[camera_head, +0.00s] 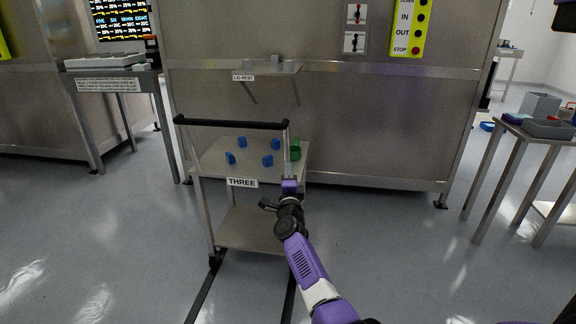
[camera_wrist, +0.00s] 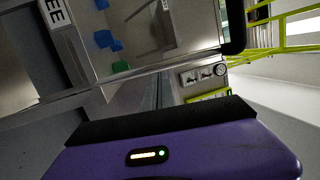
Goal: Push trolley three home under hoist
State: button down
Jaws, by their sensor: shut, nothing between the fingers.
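Trolley three (camera_head: 255,165) is a metal two-shelf trolley with a black push bar (camera_head: 230,123) and a THREE label (camera_head: 242,183). Several blue blocks (camera_head: 246,144) and a green cup-like piece (camera_head: 295,151) are on its top shelf. My gripper (camera_head: 289,184) is shut and empty by the trolley's near right post, below the bar; I cannot tell if it touches. In the wrist view the trolley's label (camera_wrist: 57,13), blue blocks (camera_wrist: 104,39) and bar end (camera_wrist: 233,26) show beyond my purple gripper body. The hoist itself is not clearly in view.
Dark floor rails (camera_head: 207,288) run under the trolley. Behind it stands a steel cabinet wall (camera_head: 370,125) with a LID-REST shelf (camera_head: 270,67). A yellow button panel (camera_head: 409,28) hangs above right. Side tables stand left (camera_head: 108,84) and right (camera_head: 520,133). Floor at right front is clear.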

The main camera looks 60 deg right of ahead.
jog(key=p+v, duration=0.2)
jog(key=v, duration=0.6)
jog(key=shift+s+a, duration=0.15)
jog(key=shift+a, duration=0.15)
jog(key=shift+f, duration=0.1)
jog(key=a+r+n+t, duration=0.3)
jog(key=a+r+n, duration=0.1)
jog(key=r+n, duration=0.15)
jog(key=s+a+f+n+t+y, duration=0.2)
jog(key=s+a+n+y, duration=0.4)
jog(key=a, duration=0.6)
jog(key=s+a+f+n+t+y, duration=0.2)
jog(key=s+a+n+t, duration=0.15)
jog(key=a+n, duration=0.65)
jog(key=s+a+n+g+y, duration=0.4)
jog(key=s+a+n+y, duration=0.45)
jog(key=s+a, duration=1.35)
notch_tip(320, 180, up, 17)
jog(key=s+d+p, duration=0.1)
jog(key=p, duration=1.6)
jog(key=shift+s+y+p, duration=0.25)
jog(key=shift+y+p, duration=0.05)
jog(key=shift+y, duration=0.15)
